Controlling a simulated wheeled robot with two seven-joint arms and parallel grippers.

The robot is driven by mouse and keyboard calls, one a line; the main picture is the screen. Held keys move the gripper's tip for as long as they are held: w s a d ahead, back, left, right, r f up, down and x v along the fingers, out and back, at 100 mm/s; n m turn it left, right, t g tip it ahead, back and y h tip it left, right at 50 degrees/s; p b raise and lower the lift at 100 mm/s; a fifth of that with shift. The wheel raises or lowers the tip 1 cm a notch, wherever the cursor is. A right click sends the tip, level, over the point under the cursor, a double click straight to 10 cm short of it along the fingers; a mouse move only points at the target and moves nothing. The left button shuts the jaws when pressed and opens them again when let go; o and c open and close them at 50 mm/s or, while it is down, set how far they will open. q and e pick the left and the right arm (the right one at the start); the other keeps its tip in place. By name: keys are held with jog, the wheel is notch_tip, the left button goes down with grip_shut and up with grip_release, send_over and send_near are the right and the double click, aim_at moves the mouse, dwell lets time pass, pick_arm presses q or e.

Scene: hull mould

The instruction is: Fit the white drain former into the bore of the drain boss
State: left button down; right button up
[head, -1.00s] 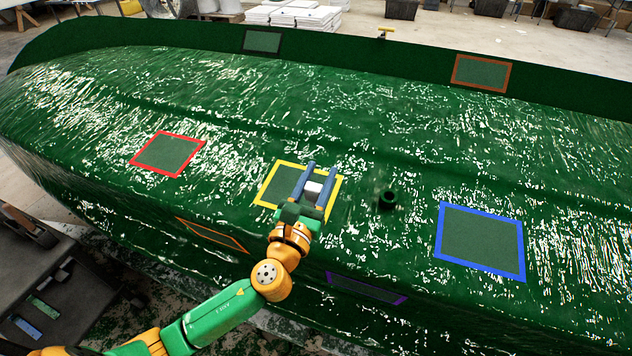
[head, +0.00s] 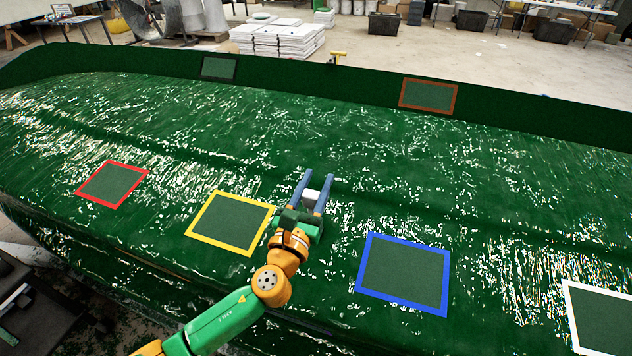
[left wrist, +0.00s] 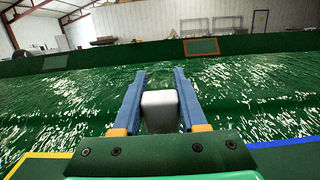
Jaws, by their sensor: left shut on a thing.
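The white drain former (head: 311,196) is a small pale block held between the blue fingers of my left gripper (head: 318,178). In the left wrist view the former (left wrist: 160,112) sits between the fingers of the left gripper (left wrist: 160,76), with its far end hidden. The gripper is over the green hull mould (head: 150,130), between the yellow-framed and blue-framed patches. I cannot see the drain boss now; my gripper and wrist cover the area where it stood in the earlier view. My right gripper is not in view.
A yellow-framed patch (head: 231,222) lies left of my gripper and a blue-framed patch (head: 404,275) lies right. A red-framed patch (head: 112,185) is farther left. A raised green edge with a brown-framed patch (head: 428,96) runs along the back. The surface beyond the gripper is clear.

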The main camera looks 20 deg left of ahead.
pick_arm(q)
jog(key=f+b, duration=0.4)
jog(key=f, duration=0.1)
jog(key=shift+w+f, duration=0.2)
jog(key=shift+w, duration=0.2)
jog(key=shift+r, duration=0.1)
dwell(1.0)
jog(key=shift+f, duration=0.2)
jog(key=shift+f+b, duration=0.35)
jog(key=shift+b, duration=0.05)
jog(key=shift+w+f+b, duration=0.2)
jog(key=shift+f+b, duration=0.85)
jog(key=shift+f, duration=0.05)
